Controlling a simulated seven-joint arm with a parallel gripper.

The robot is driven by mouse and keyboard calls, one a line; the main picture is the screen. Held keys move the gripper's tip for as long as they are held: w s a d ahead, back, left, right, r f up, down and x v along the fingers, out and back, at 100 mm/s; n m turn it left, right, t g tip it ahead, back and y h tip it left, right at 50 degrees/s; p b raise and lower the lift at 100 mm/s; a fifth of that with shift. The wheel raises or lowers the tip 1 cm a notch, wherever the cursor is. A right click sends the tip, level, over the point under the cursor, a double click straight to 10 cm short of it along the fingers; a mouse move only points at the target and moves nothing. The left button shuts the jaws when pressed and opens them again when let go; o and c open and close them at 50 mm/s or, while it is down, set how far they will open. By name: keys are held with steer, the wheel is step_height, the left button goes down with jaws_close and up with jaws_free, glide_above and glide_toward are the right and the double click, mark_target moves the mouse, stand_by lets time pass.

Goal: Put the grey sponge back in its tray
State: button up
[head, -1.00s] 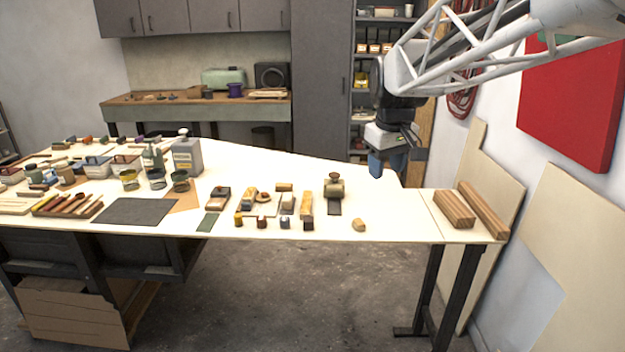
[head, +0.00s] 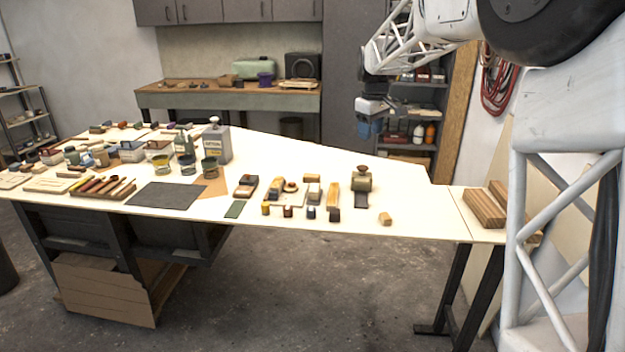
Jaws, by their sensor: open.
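My gripper (head: 369,128) hangs in the air beyond the table's far edge, right of centre, with its blue fingers pointing down. It is open, and I see nothing held in it. I cannot tell for certain which small item is the grey sponge. A small block with a greyish part (head: 314,190) lies among several small blocks in the middle of the table and may be it. I cannot make out the sponge's tray at this size. My gripper is well apart from all of these things.
The long white table (head: 300,150) holds a dark mat (head: 166,195), a grey can (head: 216,142), several jars and a wooden tray of sticks (head: 103,187). Wooden bars (head: 484,208) lie at the right end. The table is clear behind the small blocks.

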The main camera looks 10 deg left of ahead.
steer(key=w+a+f+n, duration=0.2)
steer(key=w+a+f, duration=0.3)
steer(key=w, duration=0.4)
steer(key=w+a+f+n, duration=0.2)
steer(key=w+a+f, duration=0.25)
steer(key=w, duration=0.35)
steer(key=n+g, duration=0.1)
steer(key=n, duration=0.2)
glide_above(313, 175)
step_height(313, 175, down, 13)
steer(key=shift+w+d, duration=0.1)
steer(key=shift+w+f+n, duration=0.15)
steer(key=shift+f+n, duration=0.1)
steer(key=shift+n, duration=0.05)
steer(key=shift+f, duration=1.25)
steer(key=shift+f, duration=0.1)
steer(key=shift+f, duration=2.5)
